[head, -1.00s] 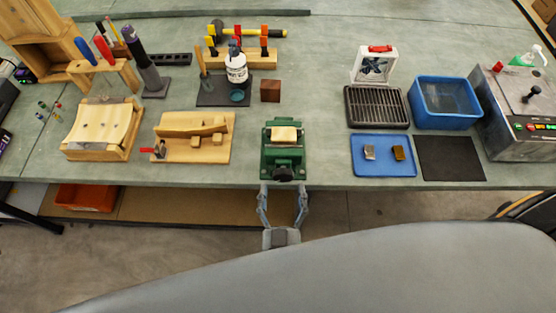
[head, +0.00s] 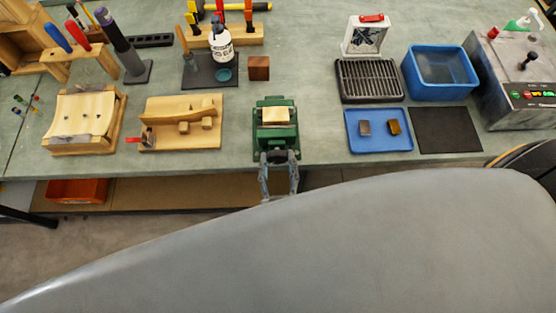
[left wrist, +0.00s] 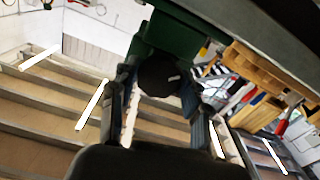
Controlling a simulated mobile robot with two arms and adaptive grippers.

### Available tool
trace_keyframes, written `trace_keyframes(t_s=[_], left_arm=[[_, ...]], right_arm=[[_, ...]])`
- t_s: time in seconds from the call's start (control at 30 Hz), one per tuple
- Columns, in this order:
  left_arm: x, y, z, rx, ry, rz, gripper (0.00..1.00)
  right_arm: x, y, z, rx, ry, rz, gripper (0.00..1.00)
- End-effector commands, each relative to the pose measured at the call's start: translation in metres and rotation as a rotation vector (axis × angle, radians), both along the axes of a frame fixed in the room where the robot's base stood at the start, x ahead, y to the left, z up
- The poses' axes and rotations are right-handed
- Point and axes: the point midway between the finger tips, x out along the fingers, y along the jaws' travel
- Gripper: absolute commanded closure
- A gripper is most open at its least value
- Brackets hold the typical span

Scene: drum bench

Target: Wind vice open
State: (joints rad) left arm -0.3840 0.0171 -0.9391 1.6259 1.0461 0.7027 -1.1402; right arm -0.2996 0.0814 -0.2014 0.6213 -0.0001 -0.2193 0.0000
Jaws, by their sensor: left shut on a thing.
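The green vice (head: 263,131) stands at the front edge of the bench, with a pale block (head: 275,115) at its top between the jaws. My left gripper (head: 277,158) is at the front of the vice, its fingers shut on the dark round handle knob. In the left wrist view the knob (left wrist: 158,77) sits between the two fingers of my left gripper (left wrist: 159,88), with the green vice body (left wrist: 165,38) behind it. The exact finger contact is hard to see. My right gripper is not in view.
A wooden fixture (head: 160,136) is left of the vice, and a reddish-brown block (head: 259,68) lies behind it. A blue tray (head: 359,147) with two small pieces is to the right. An orange bin (head: 78,190) sits on the shelf below.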

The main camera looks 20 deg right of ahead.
Motion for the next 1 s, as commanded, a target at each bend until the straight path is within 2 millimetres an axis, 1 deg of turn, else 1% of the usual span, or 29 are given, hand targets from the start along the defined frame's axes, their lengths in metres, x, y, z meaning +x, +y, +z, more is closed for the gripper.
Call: trace_keyframes(t_s=[0.17,0.37,0.57,1.0], left_arm=[[0.0003,-0.0001,-0.0002,-0.021,0.006,0.0,0.85],[0.0001,-0.0005,-0.0005,-0.102,0.031,0.0,0.85],[-0.0001,-0.0007,-0.0007,-0.252,0.075,0.001,0.85],[-0.0005,-0.0017,-0.0014,-0.653,0.191,0.0,0.85]], right_arm=[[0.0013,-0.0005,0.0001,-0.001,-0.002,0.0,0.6],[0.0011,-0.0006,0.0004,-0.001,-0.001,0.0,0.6],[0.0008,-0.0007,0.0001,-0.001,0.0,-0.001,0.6],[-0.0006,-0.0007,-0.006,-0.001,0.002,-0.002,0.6]])
